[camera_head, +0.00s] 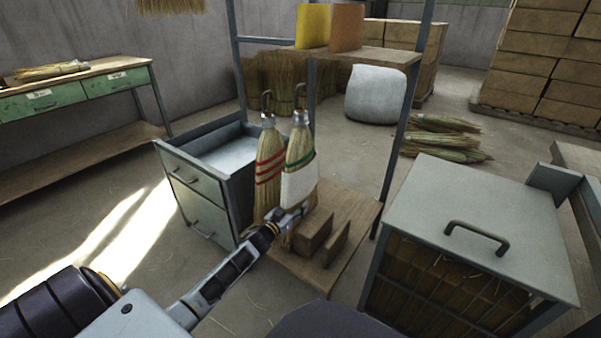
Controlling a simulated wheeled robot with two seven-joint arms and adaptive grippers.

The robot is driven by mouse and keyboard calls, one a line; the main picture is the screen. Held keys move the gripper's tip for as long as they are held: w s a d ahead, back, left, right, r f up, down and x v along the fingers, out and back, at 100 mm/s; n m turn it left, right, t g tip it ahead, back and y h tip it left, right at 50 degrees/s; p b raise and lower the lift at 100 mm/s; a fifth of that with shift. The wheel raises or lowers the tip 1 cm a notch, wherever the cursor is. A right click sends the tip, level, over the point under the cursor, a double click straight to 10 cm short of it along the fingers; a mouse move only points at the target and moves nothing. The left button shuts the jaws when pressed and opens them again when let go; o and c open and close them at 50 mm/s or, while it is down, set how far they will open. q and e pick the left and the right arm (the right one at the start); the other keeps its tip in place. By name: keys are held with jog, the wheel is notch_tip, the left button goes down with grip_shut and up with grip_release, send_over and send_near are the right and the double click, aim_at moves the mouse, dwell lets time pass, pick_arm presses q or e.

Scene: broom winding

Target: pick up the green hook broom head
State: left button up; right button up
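The green-banded broom head (301,149) stands upright with a metal hook at its top and a white patch on its lower front. A red-banded broom head (269,170), also hooked, stands close on its left. My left gripper (295,216) is at the lower end of the green-banded broom head, in front of its bristles. Its fingertips are small and overlap the bristles, so their opening and contact are unclear. My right gripper is not in view.
Wooden blocks (313,232) sit right of the gripper on a low wooden board (357,212). A metal cabinet with an open drawer (203,149) stands left. A grey lidded bin (490,225) stands right. A shelf post (399,140) rises behind.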

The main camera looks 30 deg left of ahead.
aim_at(296, 166)
pick_arm(q)
grip_shut()
jog(key=shift+r, duration=0.1)
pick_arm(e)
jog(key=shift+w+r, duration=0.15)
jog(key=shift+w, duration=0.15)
pick_arm(q)
jog(key=shift+r, duration=0.15)
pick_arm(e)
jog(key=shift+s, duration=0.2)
pick_arm(q)
jog(key=shift+r, duration=0.15)
notch_tip(296, 166, up, 2)
jog(key=shift+r+p, duration=0.1)
jog(key=shift+p, duration=0.65)
notch_tip(296, 166, up, 7)
jog(key=p, duration=0.3)
notch_tip(296, 166, up, 6)
jog(key=p, duration=0.3)
jog(key=shift+r, duration=0.25)
jog(key=shift+r+p, duration=0.45)
jog(key=shift+r, duration=0.4)
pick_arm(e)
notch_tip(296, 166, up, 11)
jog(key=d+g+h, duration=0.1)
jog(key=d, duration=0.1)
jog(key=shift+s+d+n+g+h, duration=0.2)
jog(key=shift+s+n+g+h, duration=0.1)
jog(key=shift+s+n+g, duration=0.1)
